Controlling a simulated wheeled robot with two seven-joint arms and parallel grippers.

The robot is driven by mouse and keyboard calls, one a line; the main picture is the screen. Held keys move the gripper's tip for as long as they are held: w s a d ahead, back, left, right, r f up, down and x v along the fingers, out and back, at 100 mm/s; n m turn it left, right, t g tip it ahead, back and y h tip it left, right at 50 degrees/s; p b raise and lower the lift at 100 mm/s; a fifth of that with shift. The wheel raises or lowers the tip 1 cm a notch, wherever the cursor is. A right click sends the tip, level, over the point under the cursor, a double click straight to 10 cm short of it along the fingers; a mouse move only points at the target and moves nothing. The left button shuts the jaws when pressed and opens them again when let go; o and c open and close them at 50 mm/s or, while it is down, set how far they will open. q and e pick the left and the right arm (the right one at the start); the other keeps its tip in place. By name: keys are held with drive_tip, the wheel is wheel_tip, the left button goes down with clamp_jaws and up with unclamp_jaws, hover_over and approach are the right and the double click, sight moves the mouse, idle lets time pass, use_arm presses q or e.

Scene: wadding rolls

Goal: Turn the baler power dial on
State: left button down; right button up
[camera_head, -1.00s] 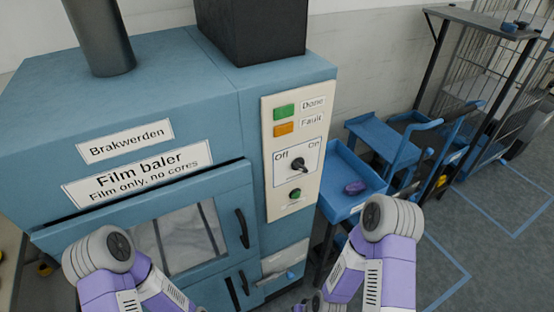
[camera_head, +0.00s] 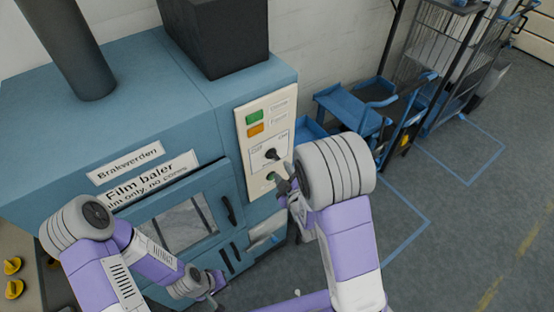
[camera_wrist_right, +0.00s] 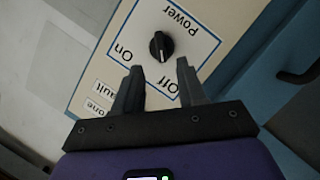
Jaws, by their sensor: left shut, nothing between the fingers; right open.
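The black power dial (camera_head: 271,154) sits on the cream control panel (camera_head: 247,141) of the blue film baler (camera_head: 150,75). In the right wrist view the dial (camera_wrist_right: 161,45) appears upside down, beside its Off, On and Power labels. I cannot surely tell which label its pointer faces. My right gripper (camera_head: 282,182) is open and empty, just in front of the panel and below the dial. In the right wrist view its two fingers (camera_wrist_right: 156,68) are apart, with the dial just beyond their tips, not between them. My left gripper (camera_head: 216,284) is shut and empty, low before the baler.
A green button (camera_head: 271,177) lies below the dial; green and orange lamps (camera_head: 255,123) lie above it. The baler door handle (camera_head: 227,210) is to the left. Blue carts (camera_head: 350,110) stand to the right. Open floor (camera_head: 460,230) lies right of my right arm.

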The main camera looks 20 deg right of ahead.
sight(276, 159)
drive_tip(key=b+x, duration=0.3)
drive_tip(key=x, duration=0.3)
drive_tip(key=shift+s+b, duration=0.1)
drive_tip(key=shift+b, duration=0.2)
drive_tip(key=shift+w+f, duration=0.25)
drive_tip(key=shift+w, duration=0.3)
drive_tip(key=shift+c, duration=0.4)
clamp_jaws()
